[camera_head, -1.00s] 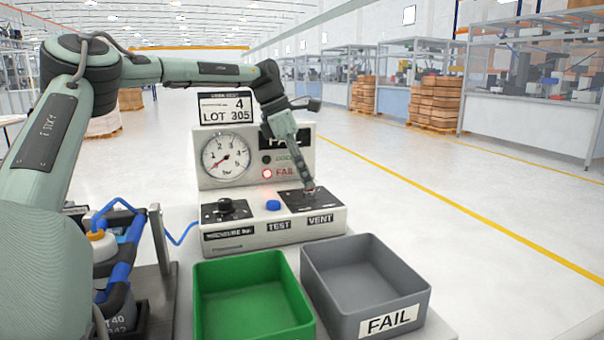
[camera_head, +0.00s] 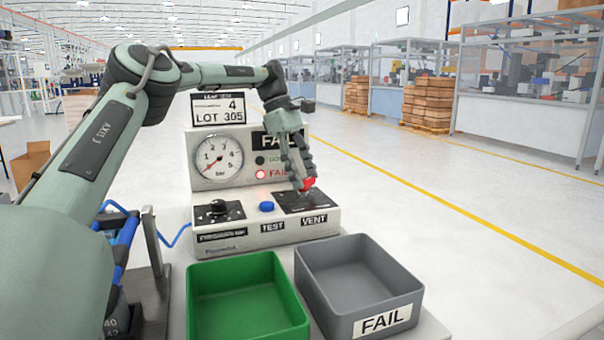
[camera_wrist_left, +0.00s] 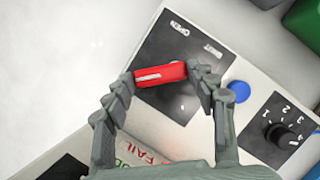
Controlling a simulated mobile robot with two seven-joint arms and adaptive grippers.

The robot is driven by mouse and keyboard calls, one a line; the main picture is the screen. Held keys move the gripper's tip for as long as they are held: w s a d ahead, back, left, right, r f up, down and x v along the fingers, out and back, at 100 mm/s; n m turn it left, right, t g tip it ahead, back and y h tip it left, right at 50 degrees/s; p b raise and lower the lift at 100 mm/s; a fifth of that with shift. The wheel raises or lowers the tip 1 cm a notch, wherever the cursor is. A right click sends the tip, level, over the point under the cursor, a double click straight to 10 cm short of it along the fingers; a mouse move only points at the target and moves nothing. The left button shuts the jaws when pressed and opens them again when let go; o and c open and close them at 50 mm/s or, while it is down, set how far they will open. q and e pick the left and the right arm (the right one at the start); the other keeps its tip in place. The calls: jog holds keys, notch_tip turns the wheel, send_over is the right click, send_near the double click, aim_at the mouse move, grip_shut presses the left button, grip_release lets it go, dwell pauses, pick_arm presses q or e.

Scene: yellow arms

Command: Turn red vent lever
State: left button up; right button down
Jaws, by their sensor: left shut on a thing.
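The red vent lever (camera_head: 307,184) sits on the black VENT plate (camera_head: 318,203) at the right end of the tester's top. In the left wrist view the red lever (camera_wrist_left: 161,74) lies between both fingers over the black plate, beside the letters OPEN and SHUT. My left gripper (camera_head: 305,182) reaches down from above and is shut on the lever. It also shows in the left wrist view (camera_wrist_left: 160,76), one finger at each end of the lever. The lever's pivot is hidden. My right gripper is out of view.
The tester (camera_head: 262,235) has a gauge (camera_head: 216,160), a lit red FAIL lamp (camera_head: 260,174), a blue TEST button (camera_head: 266,206) and a black knob (camera_head: 217,207). A green bin (camera_head: 290,318) and a grey FAIL bin (camera_head: 342,322) stand in front. Floor to the right is clear.

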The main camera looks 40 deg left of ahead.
pick_arm(q)
jog(key=shift+d, duration=0.1)
jog(key=o, duration=1.2)
jog(key=shift+w, duration=0.1)
jog(key=shift+c, duration=0.2)
jog(key=shift+r, duration=0.1)
jog(key=v, duration=0.7)
jog(key=shift+r, duration=0.2)
jog(key=x, duration=0.7)
jog(key=shift+f, duration=0.35)
jog(key=shift+r+n, duration=0.1)
jog(key=shift+n, duration=0.3)
